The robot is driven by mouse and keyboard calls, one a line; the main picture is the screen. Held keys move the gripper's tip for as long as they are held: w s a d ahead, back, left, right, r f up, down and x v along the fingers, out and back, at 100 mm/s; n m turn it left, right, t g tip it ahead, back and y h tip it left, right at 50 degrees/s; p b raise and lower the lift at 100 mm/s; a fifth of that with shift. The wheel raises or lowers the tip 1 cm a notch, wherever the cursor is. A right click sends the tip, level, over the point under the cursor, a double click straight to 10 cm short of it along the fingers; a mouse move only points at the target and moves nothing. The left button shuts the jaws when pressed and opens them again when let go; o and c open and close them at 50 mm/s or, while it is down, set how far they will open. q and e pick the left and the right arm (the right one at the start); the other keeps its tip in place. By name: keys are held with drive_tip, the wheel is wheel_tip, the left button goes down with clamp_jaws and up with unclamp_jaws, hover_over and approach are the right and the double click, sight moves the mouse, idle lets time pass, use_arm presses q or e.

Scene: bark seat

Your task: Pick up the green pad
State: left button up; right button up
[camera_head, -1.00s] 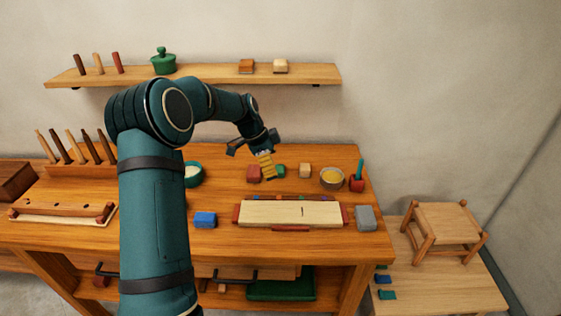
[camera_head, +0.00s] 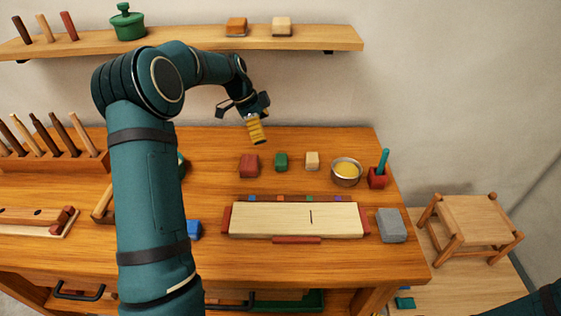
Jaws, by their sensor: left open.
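The green pad (camera_head: 281,161) looks like a small green block on the workbench, between a red block (camera_head: 249,166) and a pale wooden block (camera_head: 312,160). It stands apart from both. My left gripper (camera_head: 245,112) is open, above and behind the pad and a little to its left, not touching it. A yellow ribbed piece (camera_head: 257,130) shows at the gripper's lower end; I cannot tell whether it is part of the gripper. My right gripper is out of view; a bit of my right arm shows at the bottom right corner.
A bowl with yellow contents (camera_head: 346,171) and a red holder with a teal handle (camera_head: 378,176) stand right of the blocks. A pale board (camera_head: 295,218) and grey block (camera_head: 391,225) lie in front. A shelf (camera_head: 190,46) hangs behind.

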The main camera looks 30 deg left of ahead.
sight(281, 158)
use_arm(q)
drive_tip(key=b+x, duration=0.1)
drive_tip(key=x, duration=0.7)
drive_tip(key=shift+s+d, duration=0.1)
drive_tip(key=b+x, duration=0.1)
drive_tip(key=x, duration=0.4)
drive_tip(key=shift+d+f, duration=0.1)
drive_tip(key=c, duration=1.3)
